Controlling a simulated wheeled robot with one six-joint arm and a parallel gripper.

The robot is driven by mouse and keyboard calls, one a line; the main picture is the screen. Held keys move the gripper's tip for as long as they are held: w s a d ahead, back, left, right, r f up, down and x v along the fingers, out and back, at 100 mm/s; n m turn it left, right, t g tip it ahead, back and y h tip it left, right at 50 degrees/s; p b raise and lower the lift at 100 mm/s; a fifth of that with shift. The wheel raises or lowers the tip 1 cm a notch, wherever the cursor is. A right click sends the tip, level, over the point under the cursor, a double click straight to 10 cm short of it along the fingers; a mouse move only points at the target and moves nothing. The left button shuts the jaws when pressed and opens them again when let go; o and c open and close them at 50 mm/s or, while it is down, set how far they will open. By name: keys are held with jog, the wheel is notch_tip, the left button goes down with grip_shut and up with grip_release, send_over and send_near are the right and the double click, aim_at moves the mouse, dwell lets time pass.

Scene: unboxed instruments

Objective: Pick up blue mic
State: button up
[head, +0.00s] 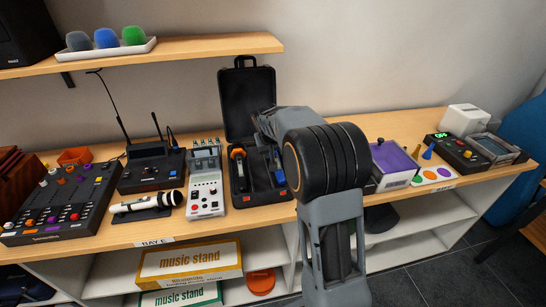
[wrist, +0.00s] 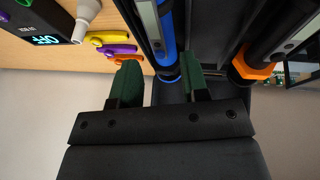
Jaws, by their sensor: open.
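The blue mic (wrist: 167,50) is a dark handheld microphone with a blue body section and a silver strip. It lies in the open black case (head: 240,103) on the table; in the head view its blue part (head: 279,177) shows beside my arm. My gripper (wrist: 160,82) is open, with dark green finger pads. In the wrist view the blue end of the mic lies in line with the gap between the fingers; contact cannot be told. In the head view my arm hides part of the case. A second mic with an orange ring (wrist: 250,66) lies to the right.
A mixer (head: 62,203), a silver mic (head: 147,205) on a stand and a white device (head: 206,182) stand left of the case. A purple-topped box (head: 395,165) stands right. A shelf (head: 190,48) with foam covers hangs above left.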

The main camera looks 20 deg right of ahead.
aim_at(275, 157)
jog(key=shift+p+x, duration=0.7)
jog(key=shift+x, duration=2.45)
jog(key=shift+s+a+f, duration=0.1)
jog(key=shift+f, duration=0.05)
jog(key=shift+f, duration=0.1)
jog(key=shift+c, duration=0.2)
